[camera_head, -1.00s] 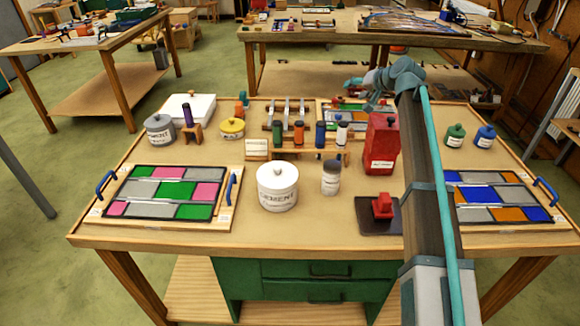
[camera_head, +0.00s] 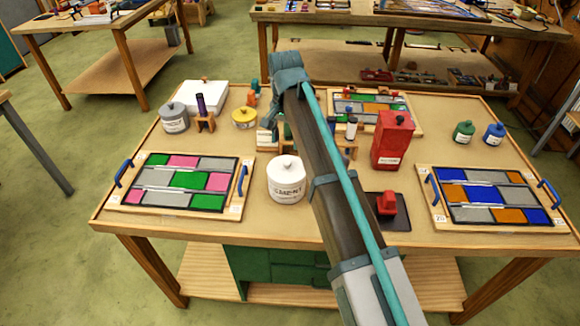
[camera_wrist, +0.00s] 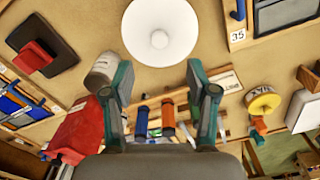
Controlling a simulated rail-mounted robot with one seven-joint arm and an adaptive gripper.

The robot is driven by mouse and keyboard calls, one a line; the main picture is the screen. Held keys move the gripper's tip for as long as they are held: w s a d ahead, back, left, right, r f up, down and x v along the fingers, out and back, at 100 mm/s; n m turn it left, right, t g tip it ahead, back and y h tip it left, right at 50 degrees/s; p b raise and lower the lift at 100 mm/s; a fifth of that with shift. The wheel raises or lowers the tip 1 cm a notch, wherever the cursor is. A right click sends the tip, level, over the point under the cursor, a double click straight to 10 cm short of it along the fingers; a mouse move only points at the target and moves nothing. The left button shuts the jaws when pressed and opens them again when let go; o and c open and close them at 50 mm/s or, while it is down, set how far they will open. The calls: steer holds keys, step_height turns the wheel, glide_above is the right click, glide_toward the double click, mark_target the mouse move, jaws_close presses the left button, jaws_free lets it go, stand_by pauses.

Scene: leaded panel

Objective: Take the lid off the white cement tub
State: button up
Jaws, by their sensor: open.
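The white cement tub (camera_head: 287,184) stands on the near middle of the table with its white knobbed lid (camera_head: 286,165) on. In the wrist view the lid (camera_wrist: 160,30) shows from above as a white disc with a round knob at its centre, beyond the fingertips. My gripper (camera_wrist: 159,82) is open and empty in the wrist view, its two teal fingers spread apart. It hangs above the table, short of the lid in that picture and not touching it. In the head view the gripper end is partly hidden behind my arm, behind the tub.
A grey cement tub (camera_head: 174,120) and a yellow tin (camera_head: 244,118) stand to the left. A red canister (camera_head: 392,142) and a red block on a dark plate (camera_head: 387,205) are to the right. Leaded panels lie on both sides. A small grey jar (camera_wrist: 102,70) is near the fingers.

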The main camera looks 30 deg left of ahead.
mark_target(287, 162)
steer(key=shift+w+f+p, duration=0.15)
steer(key=shift+f+p, duration=1.7)
steer(key=shift+f, duration=3.15)
steer(key=shift+d, duration=0.1)
jaws_close()
steer(key=shift+r, duration=0.1)
